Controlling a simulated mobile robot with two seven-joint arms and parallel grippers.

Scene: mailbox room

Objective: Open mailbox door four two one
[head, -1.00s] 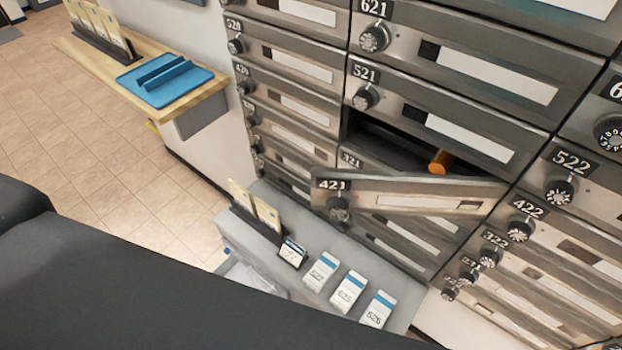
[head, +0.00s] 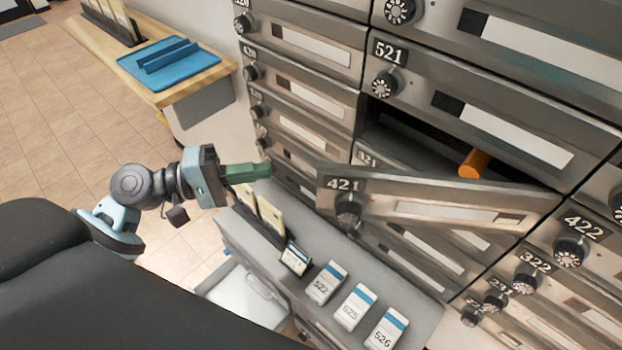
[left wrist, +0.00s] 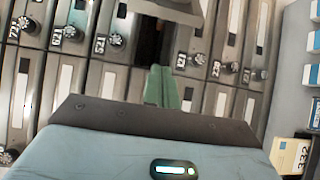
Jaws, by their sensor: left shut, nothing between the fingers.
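Mailbox door 421 (head: 432,212) is a metal flap with a black dial and a pale label strip. It stands ajar, its left end swung out from the cabinet, with the dark compartment (head: 415,137) showing above it. An orange cylinder (head: 473,163) lies inside. My left gripper (head: 262,171), with green fingers, is shut and empty, left of the door's free end and apart from it. In the left wrist view the green fingers (left wrist: 161,86) point toward the dark opening (left wrist: 150,45) among the mailbox doors. My right gripper is not in view.
Closed door 521 (head: 490,115) is above the opening. Below stands a grey counter (head: 400,320) with numbered cards (head: 356,307) and upright envelopes (head: 270,218). A wooden shelf with a blue tray (head: 166,70) is at the left. Tiled floor is open at far left.

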